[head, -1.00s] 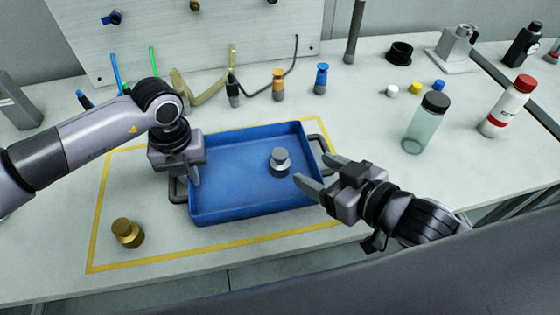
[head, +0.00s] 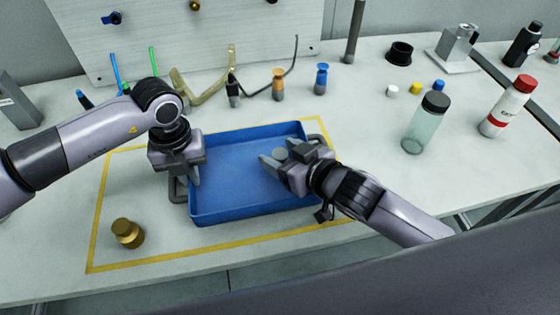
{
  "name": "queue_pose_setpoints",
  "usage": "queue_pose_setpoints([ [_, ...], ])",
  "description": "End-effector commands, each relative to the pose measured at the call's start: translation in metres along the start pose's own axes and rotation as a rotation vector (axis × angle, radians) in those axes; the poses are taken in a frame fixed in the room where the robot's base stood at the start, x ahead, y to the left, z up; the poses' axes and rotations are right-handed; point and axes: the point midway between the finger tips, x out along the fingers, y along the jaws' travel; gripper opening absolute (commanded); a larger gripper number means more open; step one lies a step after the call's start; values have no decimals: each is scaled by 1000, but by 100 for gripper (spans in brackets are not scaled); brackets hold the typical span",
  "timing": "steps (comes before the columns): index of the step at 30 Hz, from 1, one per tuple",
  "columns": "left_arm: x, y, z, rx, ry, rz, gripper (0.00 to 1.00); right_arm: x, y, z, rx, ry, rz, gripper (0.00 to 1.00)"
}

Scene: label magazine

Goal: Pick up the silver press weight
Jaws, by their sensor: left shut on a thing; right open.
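The silver press weight (head: 279,154) is in the right part of the blue tray (head: 222,212), and only its top shows. My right gripper (head: 276,161) is open at the weight, with one finger on its left side. The other finger is mostly hidden, so I cannot tell if the fingers touch the weight. My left gripper (head: 188,180) is shut at the tray's left end, on the dark left handle (head: 175,188) as far as I can see.
A brass weight (head: 127,233) stands on the table left of the tray, inside the yellow outline (head: 150,262). A clear bottle (head: 421,130) and a white bottle with a red cap (head: 505,108) stand to the right. Small tools stand behind the tray.

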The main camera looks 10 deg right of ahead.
Motion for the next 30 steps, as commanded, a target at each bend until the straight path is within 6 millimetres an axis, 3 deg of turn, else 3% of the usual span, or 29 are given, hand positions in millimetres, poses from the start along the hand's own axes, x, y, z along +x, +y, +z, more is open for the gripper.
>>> queue_pose_setpoints([
  [11,-1,0,0,0,-2,-1,0,9,0,0,-1,-1,0,64],
  [17,-1,0,0,0,-2,-1,0,9,0,0,-1,-1,0,2],
  [26,-1,0,0,0,-2,-1,0,8,0,-4,-1,5,-1,0],
  [30,-1,0,0,0,-1,-1,0,2,0,-20,-2,10,0,0],
])
